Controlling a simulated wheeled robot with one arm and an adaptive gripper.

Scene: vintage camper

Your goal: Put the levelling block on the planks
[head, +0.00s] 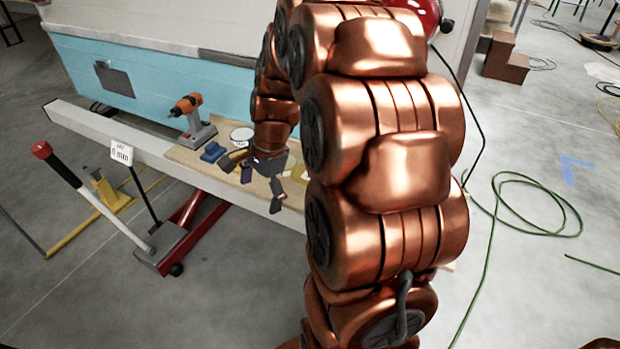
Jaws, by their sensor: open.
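The wooden planks (185,157) show as a pale board lying on a long white beam beside the camper. On it a small blue block (213,152) sits left of my gripper. I cannot tell which of these, if either, is the levelling block. My gripper (258,184) is above the planks, its dark fingers spread apart and nothing seen between them. My copper arm hides the right part of the planks.
An orange and grey drill (190,117) stands on the board, with a white round item (242,135) near it. A red floor jack (165,250) with a red-knobbed handle and a yellow stand (108,194) are in front. A green hose (520,205) lies on the floor at right.

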